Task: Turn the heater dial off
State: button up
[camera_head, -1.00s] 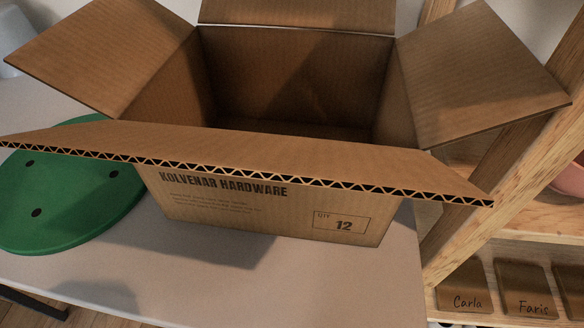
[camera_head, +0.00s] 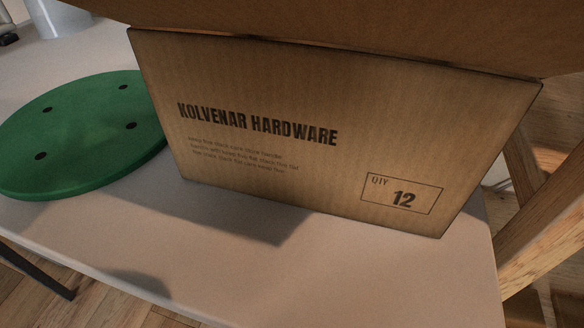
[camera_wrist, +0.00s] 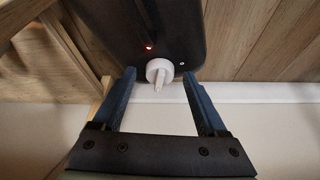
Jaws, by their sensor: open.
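The heater dial (camera_wrist: 160,73) is a round white knob with a raised grip. It sits on the lower part of a dark panel (camera_wrist: 146,32), in the upper middle of the wrist view. A small red light (camera_wrist: 149,47) glows above and left of the dial. My gripper (camera_wrist: 159,78) is open, with its two blue fingers to either side of the dial as seen in the picture. I cannot tell how far the fingertips are from the dial, and no contact shows. The head view shows neither the dial nor my gripper.
A cardboard box (camera_head: 330,130) stands on a pale table (camera_head: 230,265) in the head view, beside a green round disc (camera_head: 85,135). A wooden post (camera_head: 545,232) is at the right. Wooden boards (camera_wrist: 240,40) flank the dark panel in the wrist view.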

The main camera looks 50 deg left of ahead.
jog(key=shift+c, duration=0.2)
grip_shut()
